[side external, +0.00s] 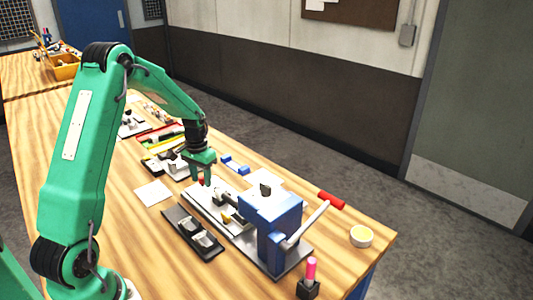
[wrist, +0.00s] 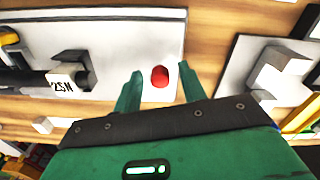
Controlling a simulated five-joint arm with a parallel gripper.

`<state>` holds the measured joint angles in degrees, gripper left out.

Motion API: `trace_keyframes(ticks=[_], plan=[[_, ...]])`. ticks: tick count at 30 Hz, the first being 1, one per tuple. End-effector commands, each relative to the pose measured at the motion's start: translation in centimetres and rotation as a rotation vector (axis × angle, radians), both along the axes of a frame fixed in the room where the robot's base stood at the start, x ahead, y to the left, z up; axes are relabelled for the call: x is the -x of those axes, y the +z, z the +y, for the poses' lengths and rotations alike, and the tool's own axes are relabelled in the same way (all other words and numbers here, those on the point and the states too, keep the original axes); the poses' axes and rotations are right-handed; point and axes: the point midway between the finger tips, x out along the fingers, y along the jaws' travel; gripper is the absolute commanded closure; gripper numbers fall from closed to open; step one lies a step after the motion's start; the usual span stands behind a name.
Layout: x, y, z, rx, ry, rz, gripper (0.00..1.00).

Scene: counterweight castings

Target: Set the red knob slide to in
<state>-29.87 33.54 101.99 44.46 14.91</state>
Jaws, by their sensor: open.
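The red knob (wrist: 159,76) shows in the wrist view on a pale plate (wrist: 120,30), near the plate's right end. It also shows as a small red spot (side external: 201,182) under my gripper in the side view. My gripper (wrist: 160,82) is open, with one green finger on each side of the knob and visible gaps between. In the side view my gripper (side external: 201,176) is just above the slide plate, pointing down. I cannot tell the knob's exact height against the fingertips. A dark rod with a white label (wrist: 62,86) lies left of the knob.
A blue block-shaped press (side external: 272,222) with a grey lever stands right of the plate. A black tray with castings (side external: 194,234) lies in front. A blue part (side external: 235,164) and white sheet (side external: 153,193) lie nearby. A pink-topped marker (side external: 310,272) stands at the near edge.

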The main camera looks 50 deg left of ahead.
Motion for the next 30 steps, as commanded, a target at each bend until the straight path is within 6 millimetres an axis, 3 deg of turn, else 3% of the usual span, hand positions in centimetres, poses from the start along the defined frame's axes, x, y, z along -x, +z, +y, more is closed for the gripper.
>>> trace_keyframes(ticks=[8, 14, 15, 23, 30], plan=[[0.0, -0.1, 0.0, 0.0, 0.0, 0.0, 0.59], [0.0, -0.1, 0.0, 0.0, 0.0, 0.0, 0.98], [0.0, -0.1, 0.0, 0.0, 0.0, 0.0, 1.0], [0.0, 0.0, -0.6, 0.0, -0.001, 0.0, 1.0], [-0.1, 0.0, -4.4, 0.0, -0.005, -0.001, 1.0]])
